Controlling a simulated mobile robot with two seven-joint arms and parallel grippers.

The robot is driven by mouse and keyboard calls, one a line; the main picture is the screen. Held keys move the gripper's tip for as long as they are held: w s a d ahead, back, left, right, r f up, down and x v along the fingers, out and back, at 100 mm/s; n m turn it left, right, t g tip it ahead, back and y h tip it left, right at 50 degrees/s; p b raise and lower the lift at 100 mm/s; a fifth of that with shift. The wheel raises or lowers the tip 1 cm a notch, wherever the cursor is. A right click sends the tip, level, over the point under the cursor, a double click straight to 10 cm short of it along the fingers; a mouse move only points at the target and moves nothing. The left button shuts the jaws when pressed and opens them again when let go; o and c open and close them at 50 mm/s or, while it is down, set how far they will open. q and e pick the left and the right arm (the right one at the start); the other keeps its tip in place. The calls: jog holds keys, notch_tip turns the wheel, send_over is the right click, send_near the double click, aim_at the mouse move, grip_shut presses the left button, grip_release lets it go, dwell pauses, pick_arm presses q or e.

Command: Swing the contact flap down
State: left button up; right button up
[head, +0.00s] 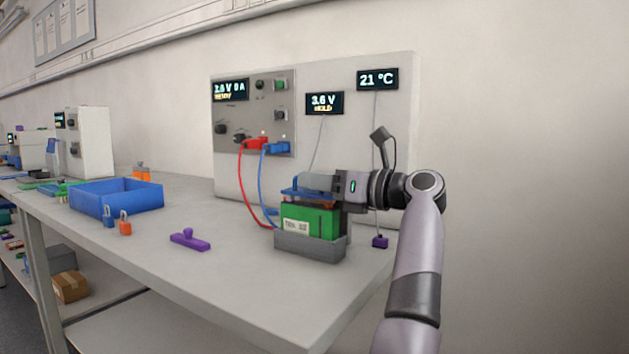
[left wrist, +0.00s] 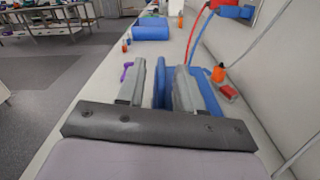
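A green cell (head: 308,222) with a white label sits in a grey holder (head: 312,247) near the table's front edge. The blue contact flap (head: 292,191) lies just above the cell and looks close to level, partly covered by my gripper. My left gripper (head: 312,184) is at the flap, reaching in from the right. In the left wrist view, its fingers stand apart with a blue part (left wrist: 161,84) of the flap between them. A gap shows beside the left finger; contact with the right finger is unclear. My right gripper is not in view.
Red (head: 256,142) and blue (head: 277,147) plugs in the panel behind have leads running down to the holder. A purple clamp-like piece (head: 188,240), padlocks (head: 125,225) and a blue bin (head: 118,199) lie left. The tabletop in front of the holder is clear.

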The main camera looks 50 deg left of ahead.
pick_arm(q)
jog(key=v, duration=0.6)
jog(key=shift+p, duration=0.3)
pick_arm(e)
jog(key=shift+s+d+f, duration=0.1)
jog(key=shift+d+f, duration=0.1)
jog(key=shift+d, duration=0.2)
pick_arm(q)
jog(key=shift+d, duration=0.1)
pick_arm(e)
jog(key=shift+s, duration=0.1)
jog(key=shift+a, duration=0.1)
